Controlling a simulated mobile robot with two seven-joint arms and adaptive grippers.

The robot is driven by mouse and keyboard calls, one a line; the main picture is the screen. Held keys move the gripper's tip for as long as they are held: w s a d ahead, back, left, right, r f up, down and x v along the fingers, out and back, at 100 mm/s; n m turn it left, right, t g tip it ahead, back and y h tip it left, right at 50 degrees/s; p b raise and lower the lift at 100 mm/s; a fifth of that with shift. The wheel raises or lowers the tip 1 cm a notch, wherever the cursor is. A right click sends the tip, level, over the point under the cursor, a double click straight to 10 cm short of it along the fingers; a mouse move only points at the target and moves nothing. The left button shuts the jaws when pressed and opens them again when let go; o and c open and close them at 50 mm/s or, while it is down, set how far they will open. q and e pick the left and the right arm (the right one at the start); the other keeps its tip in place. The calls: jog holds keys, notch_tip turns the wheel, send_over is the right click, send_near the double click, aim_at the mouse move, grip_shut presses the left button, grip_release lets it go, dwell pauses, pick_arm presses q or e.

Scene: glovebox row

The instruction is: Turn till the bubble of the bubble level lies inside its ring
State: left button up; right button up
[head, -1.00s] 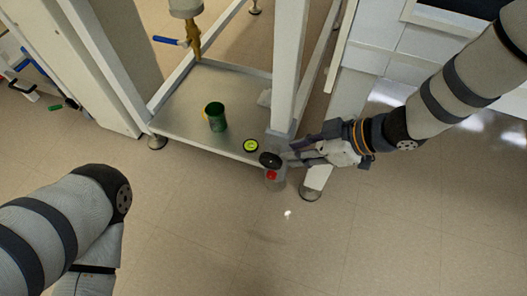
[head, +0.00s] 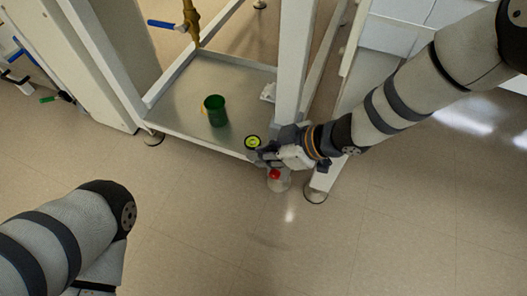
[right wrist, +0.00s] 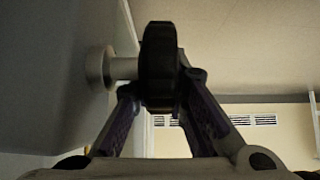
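The bubble level (head: 253,142) is a small yellow-green disc with a black rim on the front corner of the frame's shelf. Its bubble is too small to place against the ring. My right gripper (head: 262,158) is at the shelf's front edge, just below the level, and hides the black knob in the head view. In the right wrist view the black knob (right wrist: 159,65) stands edge-on on a pale shaft, between the tips of my right gripper (right wrist: 163,88). Whether the fingers press on it does not show. My left gripper is out of view.
A red-topped clear object (head: 276,176) is just below my right gripper. A white post (head: 293,65) rises behind the gripper. The floor (head: 230,235) in front is clear.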

grip_shut()
jog(key=y, duration=0.1)
jog(key=t+y, duration=0.1)
jog(key=shift+d+r+y+b, duration=0.15)
jog(key=shift+r+y+b, duration=0.05)
jog(key=shift+y+b, duration=0.2)
jog(key=y+b, duration=0.1)
jog(key=t+y+b, duration=0.1)
jog(key=y, duration=0.1)
jog(key=r+y+b, duration=0.1)
jog(key=y, duration=0.1)
jog(key=shift+s+d+t, duration=0.15)
jog(key=shift+d+t, duration=0.15)
jog(key=y, duration=0.1)
jog(key=y+b, duration=0.1)
jog(key=shift+s+d+r+t+y, duration=0.1)
jog(key=shift+d+r+t+y, duration=0.1)
jog(key=shift+t+y, duration=0.15)
jog(key=shift+s+d+r+t+y, duration=0.15)
jog(key=shift+t+y, duration=0.15)
jog(key=shift+y, duration=0.5)
jog(key=shift+w+d+r+t+y, duration=0.15)
jog(key=shift+t+y, duration=0.1)
jog(key=shift+y, duration=0.5)
jog(key=shift+s+f, duration=0.1)
jog(key=shift+o, duration=2.4)
grip_release()
jog(key=shift+d, duration=0.1)
